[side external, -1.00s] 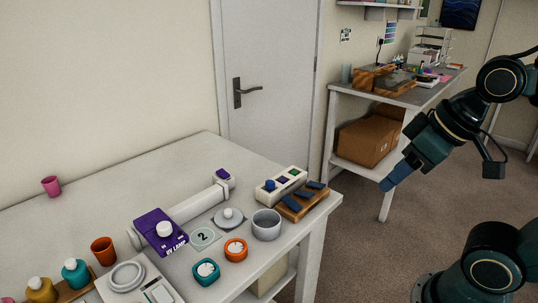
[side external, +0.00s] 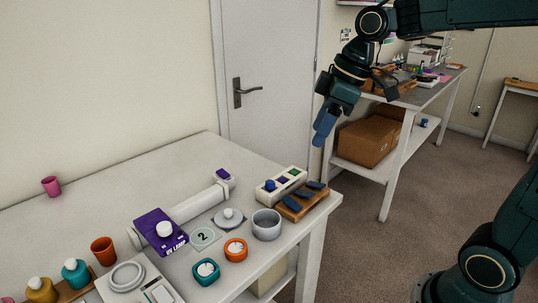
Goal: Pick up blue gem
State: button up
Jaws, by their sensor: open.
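The blue gem (side external: 270,186) sits in the left compartment of a white tray (side external: 265,200) near the right end of the white table. Purple and green pieces sit in the tray's other compartments. My gripper (side external: 319,142) has blue fingers and hangs in the air above and to the right of the tray, clear of everything. Its fingers point down and slightly left. I see it side-on, with no object between the fingers.
A wooden block with blue pieces (side external: 302,202) lies just in front of the tray. A grey cup (side external: 267,225) and a round grey lid (side external: 229,218) stand to the left.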

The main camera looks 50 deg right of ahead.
jog(key=w+d+f+n+g+y, duration=0.1)
jog(key=w+d+f+n, duration=0.2)
jog(key=w, duration=0.4)
jog(key=w+d+f+n+g+y, duration=0.1)
jog(key=w+d+f+n, duration=0.2)
jog(key=w, duration=0.4)
notch_tip(320, 180, down, 2)
jog(key=shift+d+n, duration=0.4)
jog(key=shift+d, duration=0.35)
send_over(271, 181)
jog(key=d, duration=0.2)
jog(key=f, duration=0.5)
jog(key=s+f, duration=0.1)
jog(key=f, duration=0.2)
jog(key=shift+a, duration=0.15)
jog(key=shift+f, duration=0.1)
jog(key=shift+x, duration=2.5)
